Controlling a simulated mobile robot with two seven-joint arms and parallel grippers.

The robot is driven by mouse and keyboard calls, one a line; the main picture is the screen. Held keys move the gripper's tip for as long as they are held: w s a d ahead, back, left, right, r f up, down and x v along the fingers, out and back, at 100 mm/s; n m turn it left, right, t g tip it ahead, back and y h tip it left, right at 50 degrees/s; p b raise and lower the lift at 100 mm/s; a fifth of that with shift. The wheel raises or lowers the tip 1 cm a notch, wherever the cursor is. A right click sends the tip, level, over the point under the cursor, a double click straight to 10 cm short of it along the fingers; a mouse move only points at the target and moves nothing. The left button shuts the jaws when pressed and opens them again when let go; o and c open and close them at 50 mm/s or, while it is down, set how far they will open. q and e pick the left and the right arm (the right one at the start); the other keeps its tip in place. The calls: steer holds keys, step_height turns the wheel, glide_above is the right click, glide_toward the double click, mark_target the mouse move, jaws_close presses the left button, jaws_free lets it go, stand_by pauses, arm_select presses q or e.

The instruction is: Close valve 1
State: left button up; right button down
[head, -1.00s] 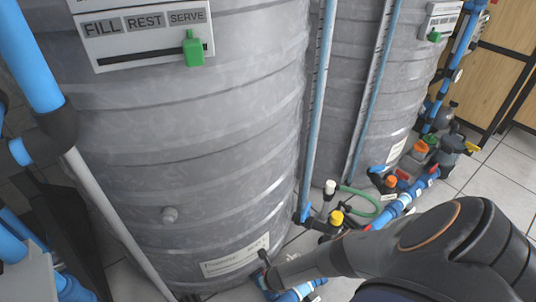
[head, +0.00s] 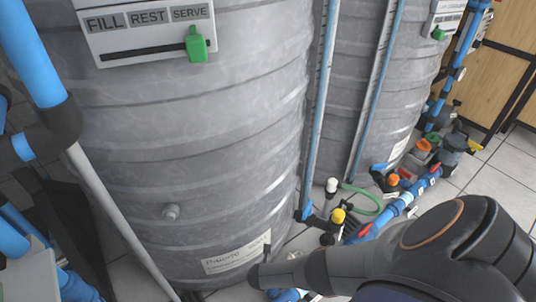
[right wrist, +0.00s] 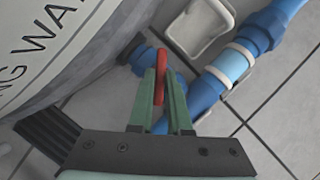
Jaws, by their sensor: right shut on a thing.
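In the right wrist view, a red valve handle (right wrist: 162,64) stands between the green fingers of my right gripper (right wrist: 161,92), which is shut on it. The handle points roughly up the picture. Blue valve fittings (right wrist: 140,57) show beside it, and a blue pipe (right wrist: 231,66) runs diagonally to the right. No number is readable on the valve. In the head view, my right arm comes in from the lower right, and its wrist hides the fingers and the held handle. My left gripper is in neither view.
A large grey tank (head: 200,130) stands close on the left, with a FILL/REST/SERVE panel and green slider (head: 197,44). A second tank (head: 345,100) stands behind. Blue floor piping (head: 400,207) with red and yellow handles runs right. Tiled floor (head: 490,190) is clear at far right.

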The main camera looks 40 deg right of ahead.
stand_by(0.5)
steer(key=c, duration=0.9)
jaws_free()
steer(key=shift+o, duration=0.2)
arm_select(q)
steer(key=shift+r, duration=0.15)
arm_select(e)
steer(key=shift+r, duration=0.1)
arm_select(q)
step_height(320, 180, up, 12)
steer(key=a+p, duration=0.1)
steer(key=p, duration=1)
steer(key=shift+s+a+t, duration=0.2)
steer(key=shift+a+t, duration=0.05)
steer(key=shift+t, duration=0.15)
arm_select(e)
steer(key=v, duration=1.2)
steer(key=shift+r, duration=0.15)
